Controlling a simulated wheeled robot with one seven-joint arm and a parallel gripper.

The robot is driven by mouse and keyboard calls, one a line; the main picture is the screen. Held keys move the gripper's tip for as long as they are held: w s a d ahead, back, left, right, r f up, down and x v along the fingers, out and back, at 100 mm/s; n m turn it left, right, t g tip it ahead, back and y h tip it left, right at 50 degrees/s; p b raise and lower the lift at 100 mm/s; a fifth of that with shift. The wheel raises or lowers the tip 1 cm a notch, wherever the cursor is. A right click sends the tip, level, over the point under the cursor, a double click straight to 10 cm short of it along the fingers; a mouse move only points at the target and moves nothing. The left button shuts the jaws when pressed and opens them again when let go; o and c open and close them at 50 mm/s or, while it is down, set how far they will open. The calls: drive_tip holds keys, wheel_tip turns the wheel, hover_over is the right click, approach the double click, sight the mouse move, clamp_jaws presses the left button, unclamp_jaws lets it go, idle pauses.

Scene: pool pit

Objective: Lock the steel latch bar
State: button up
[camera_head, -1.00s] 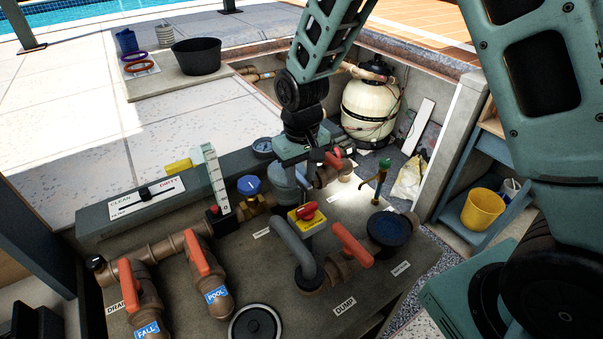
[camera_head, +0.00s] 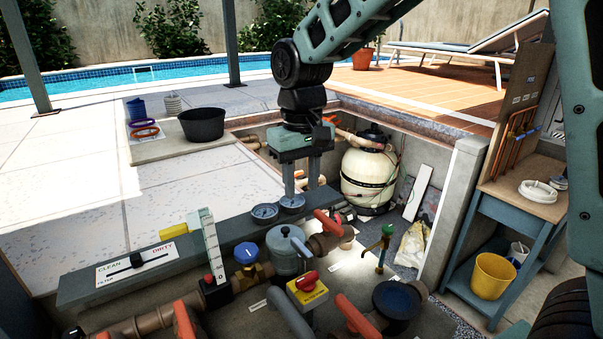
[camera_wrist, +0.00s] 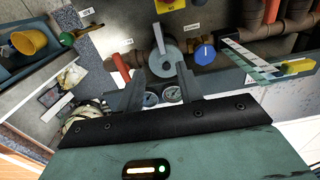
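A grey round-lidded canister (camera_head: 284,262) stands among the valves in the head view. In the wrist view its grey lid (camera_wrist: 168,62) lies beyond my fingertips, with a narrow grey bar (camera_wrist: 158,32) running from it. I cannot tell for sure whether this is the steel latch bar or whether it is locked. My gripper (camera_head: 301,190) points down above and behind the canister, near two round gauges (camera_head: 265,213). In the wrist view my gripper (camera_wrist: 158,78) has its two fingers apart with nothing between them. It does not touch the lid.
Orange-handled valves (camera_head: 330,222), a blue knob (camera_head: 247,250) and a red knob on a yellow box (camera_head: 307,288) crowd around the canister. A cream tank (camera_head: 369,178) stands behind to the right. A yellow bucket (camera_head: 492,276) sits on the right-hand shelf. Air above the pit is free.

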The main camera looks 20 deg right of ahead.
drive_tip(key=shift+r, duration=1.25)
